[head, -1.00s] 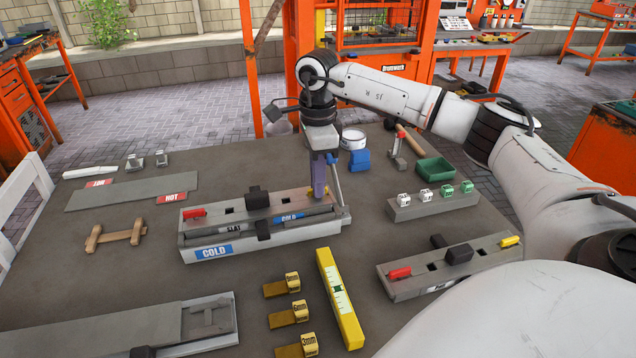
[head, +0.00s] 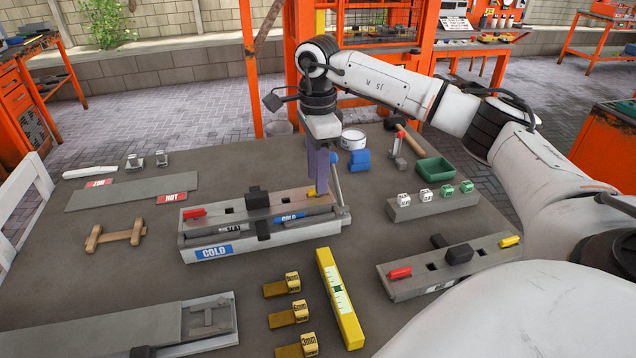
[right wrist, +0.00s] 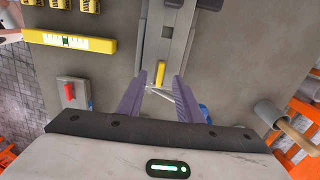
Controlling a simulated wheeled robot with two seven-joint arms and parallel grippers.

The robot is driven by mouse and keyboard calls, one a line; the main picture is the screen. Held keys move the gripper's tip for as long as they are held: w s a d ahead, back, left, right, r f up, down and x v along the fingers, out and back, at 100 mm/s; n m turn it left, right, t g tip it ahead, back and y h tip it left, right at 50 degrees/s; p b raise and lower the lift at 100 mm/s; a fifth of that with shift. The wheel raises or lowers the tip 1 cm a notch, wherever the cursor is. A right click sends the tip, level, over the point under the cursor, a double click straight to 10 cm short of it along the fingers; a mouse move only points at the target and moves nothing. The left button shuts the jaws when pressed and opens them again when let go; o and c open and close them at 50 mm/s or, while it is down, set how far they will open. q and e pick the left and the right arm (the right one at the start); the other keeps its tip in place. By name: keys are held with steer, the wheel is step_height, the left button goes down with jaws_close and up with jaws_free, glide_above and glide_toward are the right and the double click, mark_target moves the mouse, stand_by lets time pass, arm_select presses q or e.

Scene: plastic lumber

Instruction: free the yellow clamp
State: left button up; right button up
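The cold mould (head: 283,238), a long grey box with a blue COLD label, lies mid-table. The yellow clamp (head: 311,191) sits at its right end, partly hidden by my fingers. A red clamp (head: 194,213) is at its left end. My right gripper (head: 321,184) points down above the yellow clamp, its purple fingers apart. In the right wrist view, the yellow clamp (right wrist: 160,74) shows between and beyond the spread fingertips (right wrist: 159,80), with no visible contact. A grey lever (head: 336,181) stands at the mould's right end. My left gripper is out of view.
A second mould (head: 440,268) with red and yellow clamps lies right. A yellow level (head: 339,300) and several yellow gauges (head: 290,314) lie in front. A blue block (head: 359,160), green tray (head: 434,169) and mallet (head: 409,138) stand behind right. Table left of the level is partly clear.

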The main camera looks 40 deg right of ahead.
steer(key=shift+r, duration=2.4)
steer(key=shift+s, duration=0.1)
